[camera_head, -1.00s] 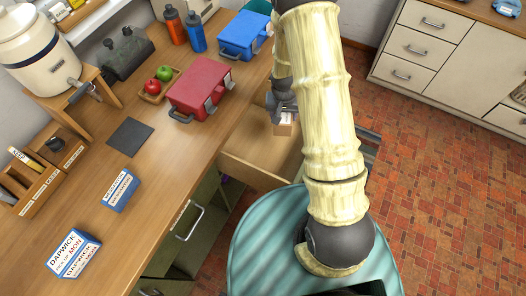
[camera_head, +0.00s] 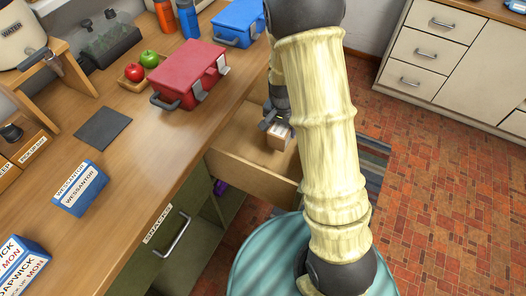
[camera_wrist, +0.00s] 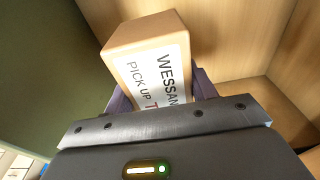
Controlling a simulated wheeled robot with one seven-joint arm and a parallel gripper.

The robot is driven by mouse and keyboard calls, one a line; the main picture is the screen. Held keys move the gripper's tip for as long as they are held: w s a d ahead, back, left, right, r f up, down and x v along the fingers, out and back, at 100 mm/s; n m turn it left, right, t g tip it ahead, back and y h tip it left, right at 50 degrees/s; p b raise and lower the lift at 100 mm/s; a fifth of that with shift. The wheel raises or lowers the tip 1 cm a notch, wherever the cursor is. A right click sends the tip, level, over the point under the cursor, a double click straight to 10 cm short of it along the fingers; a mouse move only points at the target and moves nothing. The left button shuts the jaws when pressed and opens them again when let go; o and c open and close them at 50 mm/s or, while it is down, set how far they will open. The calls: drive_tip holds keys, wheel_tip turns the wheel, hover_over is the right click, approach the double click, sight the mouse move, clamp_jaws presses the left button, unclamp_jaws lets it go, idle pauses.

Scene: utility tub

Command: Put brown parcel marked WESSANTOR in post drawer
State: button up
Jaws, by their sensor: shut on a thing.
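The brown parcel (camera_head: 276,137) has a white label; in the wrist view the parcel (camera_wrist: 140,45) shows "WESSAN" and "PICK UP T", the rest hidden by my gripper. My gripper (camera_head: 278,122) is shut on it. The parcel is inside or just over an open wooden drawer (camera_head: 245,170), whose pale walls surround it in the wrist view. I cannot tell whether it touches the drawer floor. My arm hides the drawer's right part, and no name on this drawer is readable.
A blue box (camera_head: 80,190) also marked WESSANTOR stands on the counter, near a DAPWICK box (camera_head: 22,268). A red case (camera_head: 190,75), a blue case (camera_head: 238,22) and apples (camera_head: 150,60) stand behind. A handle (camera_head: 172,235) beside a SNACKS label is left of the open drawer.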

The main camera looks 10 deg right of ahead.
hover_over(280, 153)
drive_tip(key=shift+f, duration=3.1)
drive_tip(key=shift+f+b, duration=0.4)
drive_tip(key=shift+f, duration=1.45)
drive_tip(key=shift+f, duration=0.1)
drive_tip(key=o, duration=1.2)
drive_tip(key=shift+o, duration=0.2)
